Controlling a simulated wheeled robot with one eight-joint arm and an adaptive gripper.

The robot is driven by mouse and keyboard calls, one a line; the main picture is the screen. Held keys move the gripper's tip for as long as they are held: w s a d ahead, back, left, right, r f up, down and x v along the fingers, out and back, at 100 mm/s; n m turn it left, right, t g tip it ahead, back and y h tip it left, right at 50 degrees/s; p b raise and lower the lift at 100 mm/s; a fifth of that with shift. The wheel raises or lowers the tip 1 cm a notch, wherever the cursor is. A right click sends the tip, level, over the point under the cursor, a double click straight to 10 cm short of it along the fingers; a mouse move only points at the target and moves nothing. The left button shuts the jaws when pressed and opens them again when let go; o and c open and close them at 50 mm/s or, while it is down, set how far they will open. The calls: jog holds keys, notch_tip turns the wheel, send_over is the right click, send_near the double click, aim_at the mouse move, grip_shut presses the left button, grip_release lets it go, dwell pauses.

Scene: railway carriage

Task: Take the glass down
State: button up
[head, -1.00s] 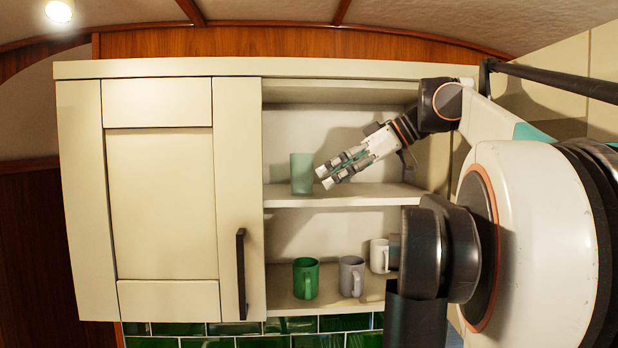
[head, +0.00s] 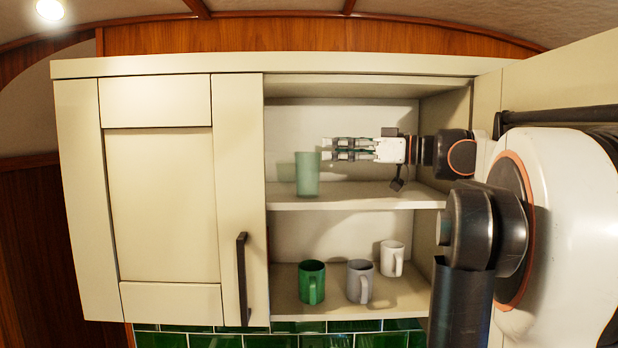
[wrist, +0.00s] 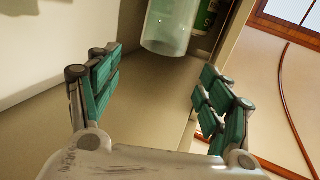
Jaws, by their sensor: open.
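The glass (head: 307,175) is a pale green, see-through tumbler. It stands upright on the upper shelf (head: 350,197) of the open cupboard, near the shelf's left end. My gripper (head: 326,149) is level in the head view, just right of the glass and near its upper part. In the wrist view my gripper (wrist: 160,85) is open and empty, with its green-padded fingers spread wide. The glass (wrist: 168,28) shows there beyond the fingertips, between the two finger lines, with its top cut off by the frame. It appears apart from the fingers.
A green mug (head: 311,283), a grey mug (head: 360,282) and a white mug (head: 392,258) stand on the lower shelf. The closed cupboard door (head: 160,200), with a dark handle (head: 242,278), is left of the opening. The upper shelf is otherwise mostly clear.

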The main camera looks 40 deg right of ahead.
aim_at(319, 155)
jog(key=shift+w+a+f, duration=0.1)
jog(key=shift+w+f, duration=0.05)
jog(key=shift+f, duration=0.25)
jog(key=shift+w+a+f, duration=0.1)
jog(key=shift+f, duration=0.3)
jog(key=p+x, duration=0.2)
jog(key=x, duration=0.5)
jog(key=shift+a, duration=0.1)
jog(key=shift+c, duration=0.2)
jog(key=c, duration=1.6)
